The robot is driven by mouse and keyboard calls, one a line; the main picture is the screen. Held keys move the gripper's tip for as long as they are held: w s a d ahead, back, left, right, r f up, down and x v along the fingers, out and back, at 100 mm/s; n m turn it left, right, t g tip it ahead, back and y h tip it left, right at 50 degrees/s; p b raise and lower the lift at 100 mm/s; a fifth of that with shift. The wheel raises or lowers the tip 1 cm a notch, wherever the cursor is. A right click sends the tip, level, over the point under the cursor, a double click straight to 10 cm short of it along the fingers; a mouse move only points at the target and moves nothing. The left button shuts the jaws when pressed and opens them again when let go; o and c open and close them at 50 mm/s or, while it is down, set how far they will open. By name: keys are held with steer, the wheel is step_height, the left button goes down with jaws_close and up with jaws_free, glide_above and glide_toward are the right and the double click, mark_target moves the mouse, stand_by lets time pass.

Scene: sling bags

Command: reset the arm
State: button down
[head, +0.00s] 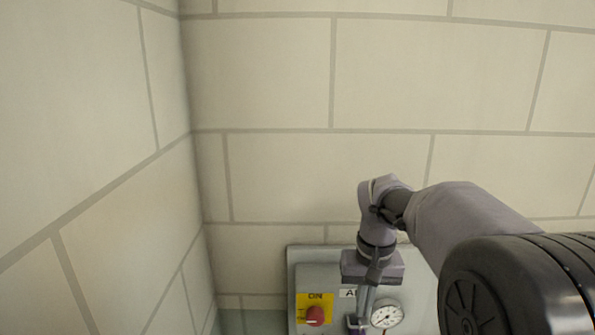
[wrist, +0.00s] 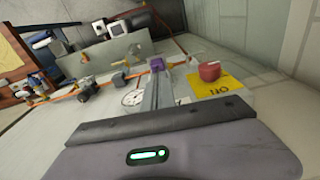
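My gripper (head: 357,323) hangs down from my arm in front of a grey wall panel at the bottom of the head view. In the wrist view my gripper (wrist: 157,64) shows as two narrow grey fingers close together, with purple at the tips. It looks shut, and I see no separate object held between the fingers. The fingers cover part of the panel's face. My arm reaches in from the right of the head view and bends down at the wrist.
The grey panel (head: 300,265) has a red knob (head: 315,316) on a yellow "ON" plate and a round gauge (head: 387,314). Pale block walls meet in a corner at left. The wrist view shows pipes and fittings (wrist: 85,87) and a wooden frame (wrist: 14,60) at left.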

steer(key=s+a+f+m+t+b, duration=0.1)
steer(key=s+f+b, duration=0.7)
steer(key=f+b, duration=0.3)
steer(key=s+a+f+m+t+y+b, duration=0.1)
steer(key=s+f+t+b, duration=0.1)
steer(key=s+f+b, duration=0.6)
steer(key=s+a+f+m+t+b, duration=0.1)
steer(key=s+f+t+b, duration=0.1)
steer(key=s+f+b, duration=0.6)
step_height(320, 180, down, 6)
steer(key=b, duration=0.6)
steer(key=shift+s+a+f+m+y, duration=0.2)
steer(key=shift+s+f+m+y, duration=0.1)
steer(key=shift+s+m, duration=0.1)
